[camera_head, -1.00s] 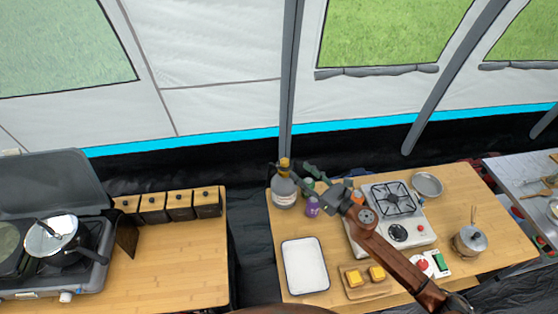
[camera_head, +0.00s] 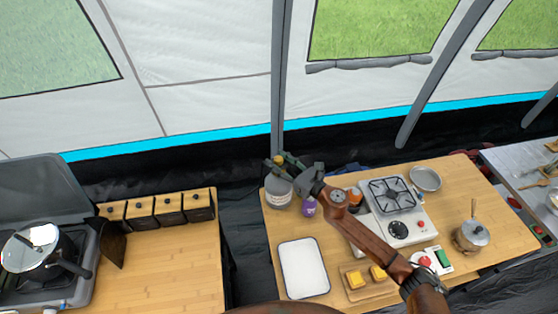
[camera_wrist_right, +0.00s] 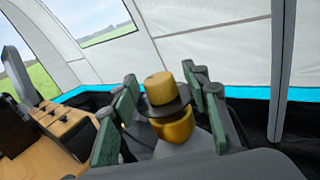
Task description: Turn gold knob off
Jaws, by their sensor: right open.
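The gold knob (camera_head: 279,160) tops a pale grey canister (camera_head: 278,191) at the back left corner of the right wooden table. In the right wrist view the gold knob (camera_wrist_right: 160,90) stands upright, with a dark disc and a rounded gold part below its cap. My right gripper (camera_head: 285,164) reaches in from the right at the canister's top. In the right wrist view its green fingers (camera_wrist_right: 162,100) are open, on both sides of the knob. I cannot tell whether they touch it. My left gripper is not in view.
A purple jar (camera_head: 309,206) stands beside the canister. A white single-burner stove (camera_head: 416,226), a white tray (camera_head: 303,268) and a cutting board (camera_head: 369,289) are on the same table (camera_head: 273,230). The tent wall is behind. A left counter (camera_head: 175,260) carries wooden boxes.

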